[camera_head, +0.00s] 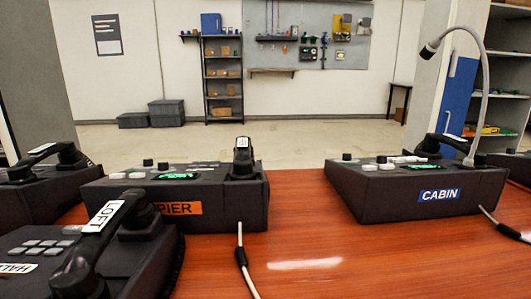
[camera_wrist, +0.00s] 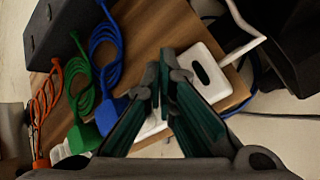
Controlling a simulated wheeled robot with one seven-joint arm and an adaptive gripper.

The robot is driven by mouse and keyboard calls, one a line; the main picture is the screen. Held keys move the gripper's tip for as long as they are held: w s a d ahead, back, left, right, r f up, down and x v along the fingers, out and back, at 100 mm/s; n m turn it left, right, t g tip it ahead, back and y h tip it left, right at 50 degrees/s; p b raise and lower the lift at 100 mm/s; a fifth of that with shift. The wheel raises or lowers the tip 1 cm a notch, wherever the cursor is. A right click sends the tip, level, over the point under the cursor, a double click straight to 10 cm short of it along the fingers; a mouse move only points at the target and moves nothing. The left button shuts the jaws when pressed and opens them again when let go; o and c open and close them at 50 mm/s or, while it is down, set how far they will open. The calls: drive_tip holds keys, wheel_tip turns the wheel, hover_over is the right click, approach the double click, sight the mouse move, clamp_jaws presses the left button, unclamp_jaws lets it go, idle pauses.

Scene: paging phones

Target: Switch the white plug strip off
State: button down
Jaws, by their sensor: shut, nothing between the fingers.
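The white plug strip (camera_wrist: 222,86) shows in the wrist view on a brown wooden surface. Its right end has a dark oval, which may be its switch; I cannot tell its on or off position. My gripper (camera_wrist: 163,78) is shut and empty, with its tips left of that oval in the picture. The fingers hide the middle of the strip. A blue plug (camera_wrist: 111,114) and a green plug (camera_wrist: 84,136) are at its left part. Whether the fingertips touch the strip cannot be told. Neither the strip nor my gripper is in the head view.
Green, blue and orange cables lie to the left in the wrist view; a white cord (camera_wrist: 240,20) runs at the upper right.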

drive_tip(key=shift+r, duration=0.5)
wheel_tip(320, 180, up, 6)
drive_tip(key=p, duration=0.5)
